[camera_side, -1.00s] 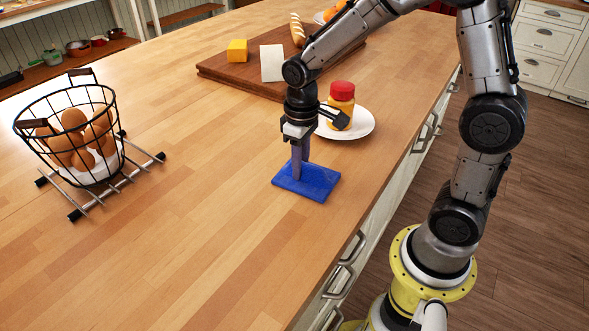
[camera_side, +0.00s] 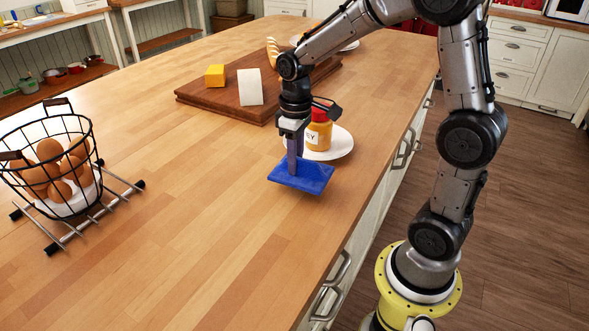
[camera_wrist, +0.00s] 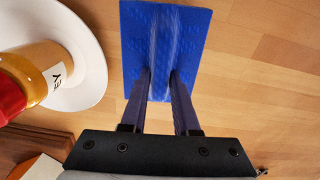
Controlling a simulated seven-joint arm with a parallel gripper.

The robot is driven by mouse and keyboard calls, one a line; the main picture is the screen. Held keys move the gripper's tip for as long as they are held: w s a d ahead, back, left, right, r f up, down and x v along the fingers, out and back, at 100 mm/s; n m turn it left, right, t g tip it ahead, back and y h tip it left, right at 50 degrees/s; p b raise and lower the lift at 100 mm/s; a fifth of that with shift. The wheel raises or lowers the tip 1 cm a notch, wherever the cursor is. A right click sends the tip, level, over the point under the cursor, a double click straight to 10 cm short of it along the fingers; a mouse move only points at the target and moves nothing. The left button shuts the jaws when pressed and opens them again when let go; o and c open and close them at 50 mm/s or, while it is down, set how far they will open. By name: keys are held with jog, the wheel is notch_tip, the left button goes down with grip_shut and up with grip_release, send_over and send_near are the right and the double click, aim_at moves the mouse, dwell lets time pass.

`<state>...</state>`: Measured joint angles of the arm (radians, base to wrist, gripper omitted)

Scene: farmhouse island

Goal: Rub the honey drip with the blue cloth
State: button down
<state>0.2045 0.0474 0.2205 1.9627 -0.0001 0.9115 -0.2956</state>
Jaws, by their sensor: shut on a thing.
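The blue cloth (camera_side: 312,180) is a flat rectangle with a raised fold along its middle. My gripper (camera_side: 296,160) points down and is shut on that fold, which also shows between the two fingers (camera_wrist: 159,84) in the wrist view.
The white plate (camera_side: 343,144) is close to the cloth, near the counter's right edge. A wooden board (camera_side: 205,95) with yellow and white blocks lies behind. A wire basket of eggs (camera_side: 45,165) stands on a rack at left. The counter between is clear.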

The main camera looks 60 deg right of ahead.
jog(key=shift+r, duration=2.25)
